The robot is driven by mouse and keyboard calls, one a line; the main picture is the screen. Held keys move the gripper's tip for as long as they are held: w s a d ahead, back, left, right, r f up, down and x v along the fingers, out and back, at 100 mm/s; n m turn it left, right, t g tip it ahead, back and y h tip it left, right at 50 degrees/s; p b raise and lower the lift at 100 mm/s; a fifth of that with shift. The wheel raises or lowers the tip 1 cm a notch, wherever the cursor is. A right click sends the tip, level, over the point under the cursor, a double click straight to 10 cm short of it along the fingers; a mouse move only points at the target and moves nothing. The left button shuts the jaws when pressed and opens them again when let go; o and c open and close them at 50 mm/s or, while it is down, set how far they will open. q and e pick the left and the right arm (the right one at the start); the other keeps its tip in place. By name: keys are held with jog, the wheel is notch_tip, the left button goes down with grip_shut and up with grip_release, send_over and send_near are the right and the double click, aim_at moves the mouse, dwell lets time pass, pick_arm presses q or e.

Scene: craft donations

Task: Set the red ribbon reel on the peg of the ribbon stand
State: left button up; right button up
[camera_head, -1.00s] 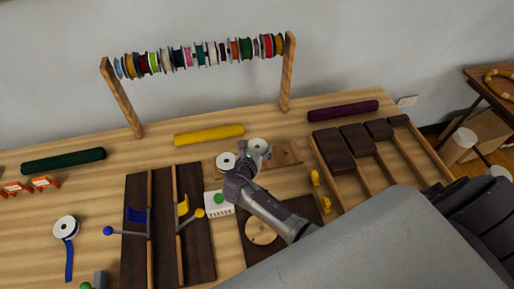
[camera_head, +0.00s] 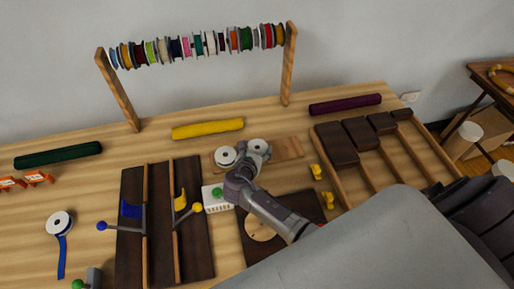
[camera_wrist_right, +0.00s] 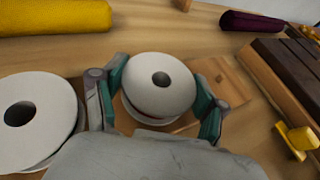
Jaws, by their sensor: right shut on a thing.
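My right gripper (camera_head: 253,158) is shut on a reel with white flanges (camera_wrist_right: 160,84), one finger on each side of it. Only a thin reddish edge shows under its top flange, so its ribbon is mostly hidden. The held reel also shows in the head view (camera_head: 258,146), over a light wooden board (camera_head: 286,149), which seems to be the ribbon stand. I cannot tell whether the reel touches the board, and no peg shows under it. A second white-flanged reel (camera_wrist_right: 34,118) is close on its left.
A yellow roll (camera_head: 207,128) lies behind the board and a purple roll (camera_head: 345,104) at back right. A dark-slotted rack (camera_head: 372,140) and yellow pieces (camera_head: 317,172) stand to the right. A white box with a green button (camera_head: 216,199) sits front left. A rail of reels (camera_head: 195,48) stands behind.

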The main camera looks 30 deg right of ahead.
jog(key=o, duration=1.1)
jog(key=v, duration=1.2)
jog(key=shift+s, duration=0.1)
